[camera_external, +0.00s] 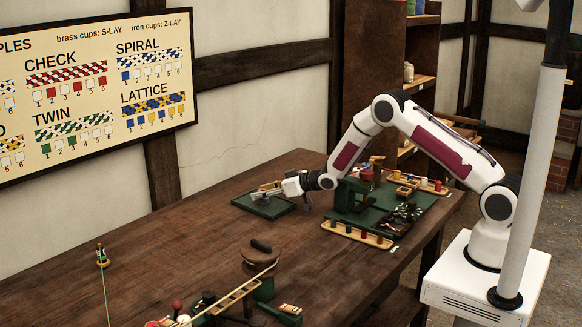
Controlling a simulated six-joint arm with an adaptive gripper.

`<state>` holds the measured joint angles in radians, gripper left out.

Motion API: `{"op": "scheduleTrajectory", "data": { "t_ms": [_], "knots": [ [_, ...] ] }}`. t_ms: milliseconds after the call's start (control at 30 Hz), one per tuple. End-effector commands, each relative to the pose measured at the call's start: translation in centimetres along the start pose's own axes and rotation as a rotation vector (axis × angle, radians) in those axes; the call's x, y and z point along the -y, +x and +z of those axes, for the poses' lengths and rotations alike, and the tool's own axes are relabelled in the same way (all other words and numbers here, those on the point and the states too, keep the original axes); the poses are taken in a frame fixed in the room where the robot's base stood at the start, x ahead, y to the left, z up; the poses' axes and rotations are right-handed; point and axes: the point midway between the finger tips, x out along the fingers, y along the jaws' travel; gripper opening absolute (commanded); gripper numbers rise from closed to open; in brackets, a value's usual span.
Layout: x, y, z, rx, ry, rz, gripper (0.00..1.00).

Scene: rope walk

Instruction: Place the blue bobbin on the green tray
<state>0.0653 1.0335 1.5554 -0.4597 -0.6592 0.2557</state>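The green tray (241,203) lies flat on the wooden table, toward the wall and left of the green workstation. My gripper (268,188) is over the tray, reaching in from the right and pointing left. Small yellowish and grey shapes show at its fingertips, too small to tell fingers from a held thing. I cannot tell whether it is open or shut. A small bobbin that looks blue (349,229) stands in the front wooden rack (372,242), but its colour is hard to confirm at this size.
The green workstation (376,222) with a red-topped post stands right of the tray. A back rack (407,187) holds several small coloured bobbins.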

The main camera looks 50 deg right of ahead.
Motion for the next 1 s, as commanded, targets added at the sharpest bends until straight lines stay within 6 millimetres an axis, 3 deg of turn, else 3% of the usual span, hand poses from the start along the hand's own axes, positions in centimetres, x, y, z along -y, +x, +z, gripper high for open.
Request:
{"op": "scheduleTrajectory", "data": {
  "t_ms": [533,1000],
  "knots": [
    [0.0,-0.6,-0.4,-0.001,0.000,0.000,0.44],
    [0.0,-4.5,-0.3,0.000,0.001,0.000,0.44]
  ]
}}
